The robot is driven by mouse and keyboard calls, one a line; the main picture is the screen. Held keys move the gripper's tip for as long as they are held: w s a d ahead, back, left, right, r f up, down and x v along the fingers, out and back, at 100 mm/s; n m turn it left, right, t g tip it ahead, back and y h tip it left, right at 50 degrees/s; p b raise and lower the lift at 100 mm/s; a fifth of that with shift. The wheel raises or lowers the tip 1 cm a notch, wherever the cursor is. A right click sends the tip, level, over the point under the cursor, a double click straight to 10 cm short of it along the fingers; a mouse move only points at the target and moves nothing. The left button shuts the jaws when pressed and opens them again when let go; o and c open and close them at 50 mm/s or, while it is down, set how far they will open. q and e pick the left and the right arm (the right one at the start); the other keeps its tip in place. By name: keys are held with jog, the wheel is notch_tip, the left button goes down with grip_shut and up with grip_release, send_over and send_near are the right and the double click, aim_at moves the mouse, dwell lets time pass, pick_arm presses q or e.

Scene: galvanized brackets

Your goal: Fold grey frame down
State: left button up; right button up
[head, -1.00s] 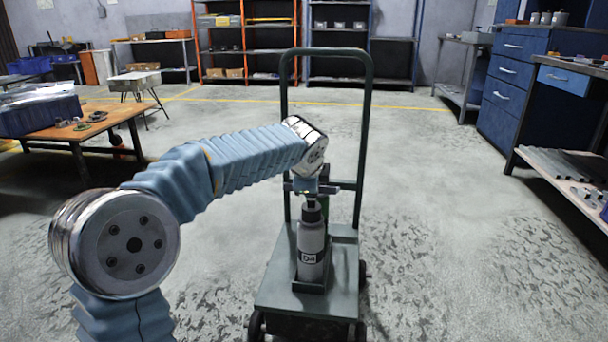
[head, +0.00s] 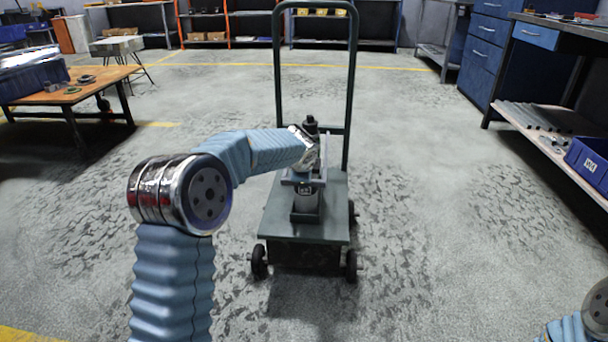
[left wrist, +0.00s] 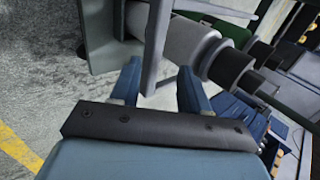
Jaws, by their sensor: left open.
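The trolley's tall dark green-grey frame (head: 350,90) stands upright at the back of its flat deck (head: 325,218). My left gripper (head: 303,180) is in front of the bottle. In the left wrist view my left gripper (left wrist: 158,88) is open, with a thin grey bar (left wrist: 157,45) between its fingers; I cannot tell whether they touch it. My right gripper is out of view.
A wooden table (head: 90,88) stands at the left. A workbench shelf (head: 540,125) with metal pieces and a blue bin (head: 590,166) runs along the right. Open concrete floor surrounds the trolley.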

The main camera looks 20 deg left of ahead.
pick_arm(q)
jog(key=p+v, duration=0.2)
jog(key=v, duration=1.1)
jog(key=shift+s+d+r, duration=0.15)
jog(key=shift+s+r, duration=0.1)
jog(key=shift+s, duration=0.05)
jog(key=s+d+f+n+g+h, duration=0.1)
jog(key=s+d+f+n, duration=0.15)
jog(key=f, duration=0.75)
jog(key=s+d+f+n+g+h, duration=0.2)
jog(key=s+d+f, duration=0.2)
jog(key=f, duration=0.6)
jog(key=s+d+f+n+g+h, duration=0.1)
jog(key=s+d+f+n, duration=0.15)
jog(key=f, duration=0.75)
jog(key=s+d+f+n+g+h, duration=0.1)
jog(key=s+d+f+n+g, duration=0.1)
jog(key=s+f+n, duration=0.65)
jog(key=s+d+f+n+g+h, duration=0.15)
jog(key=s+f, duration=0.45)
jog(key=s, duration=0.7)
notch_tip(320, 180, up, 13)
jog(key=p, duration=1.3)
jog(key=shift+d+t, duration=0.3)
jog(key=shift+t, duration=0.05)
